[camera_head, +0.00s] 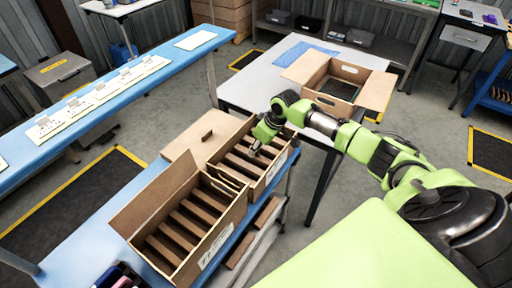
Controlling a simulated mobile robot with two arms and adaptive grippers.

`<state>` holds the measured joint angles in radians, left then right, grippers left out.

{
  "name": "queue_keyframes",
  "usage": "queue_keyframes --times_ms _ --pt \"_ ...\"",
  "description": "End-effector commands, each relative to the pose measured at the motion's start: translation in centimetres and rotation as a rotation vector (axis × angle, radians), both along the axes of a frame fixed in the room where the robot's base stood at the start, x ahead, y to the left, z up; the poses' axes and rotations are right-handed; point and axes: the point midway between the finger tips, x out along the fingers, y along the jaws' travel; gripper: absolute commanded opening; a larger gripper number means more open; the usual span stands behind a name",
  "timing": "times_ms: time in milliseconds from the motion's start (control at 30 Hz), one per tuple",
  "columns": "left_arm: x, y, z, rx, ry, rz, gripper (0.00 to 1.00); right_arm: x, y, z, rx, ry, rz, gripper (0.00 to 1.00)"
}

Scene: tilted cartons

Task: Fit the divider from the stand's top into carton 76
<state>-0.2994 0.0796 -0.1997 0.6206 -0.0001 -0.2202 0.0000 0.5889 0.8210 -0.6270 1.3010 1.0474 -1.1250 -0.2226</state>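Two open cartons stand side by side on a blue-topped stand (95,232). The nearer carton (212,250) has several brown slats across its inside and a printed label I cannot read clearly. The farther carton (277,172) also has brown slats and a label on its side too small to read, so I cannot tell which is 76. My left gripper is not in view.
A pale table (248,88) behind carries another open carton (334,85) with flaps spread and a blue sheet (303,53). A long blue bench (60,135) with cards runs at left. Brown boards (266,213) lie on the stand's lower shelf.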

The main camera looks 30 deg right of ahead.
Motion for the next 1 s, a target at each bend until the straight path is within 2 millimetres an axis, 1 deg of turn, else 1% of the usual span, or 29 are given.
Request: queue_keyframes --times_ms 200,333,467,700,800,900,1000 --pt "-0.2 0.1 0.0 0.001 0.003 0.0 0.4 0.0 0.0 0.0 0.0 0.001 0.0 0.24" --pt "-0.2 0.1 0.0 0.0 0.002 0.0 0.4 -0.3 -0.2 0.8 0.0 0.0 0.0 0.24" --pt "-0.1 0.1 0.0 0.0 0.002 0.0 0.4 -1.0 -0.6 2.8 -0.003 -0.002 0.001 0.24" --pt "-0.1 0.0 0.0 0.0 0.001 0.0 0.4 -2.9 -1.3 7.6 -0.002 -0.002 0.001 0.24" --pt "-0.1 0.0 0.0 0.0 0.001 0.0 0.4 -3.5 -1.6 9.1 -0.003 -0.001 0.0 0.24" --pt "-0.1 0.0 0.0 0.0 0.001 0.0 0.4 -3.9 -1.7 10.2 -0.001 -0.001 0.001 0.24" --pt "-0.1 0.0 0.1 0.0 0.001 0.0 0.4 -4.2 -1.8 10.9 -0.001 -0.001 0.001 0.24"
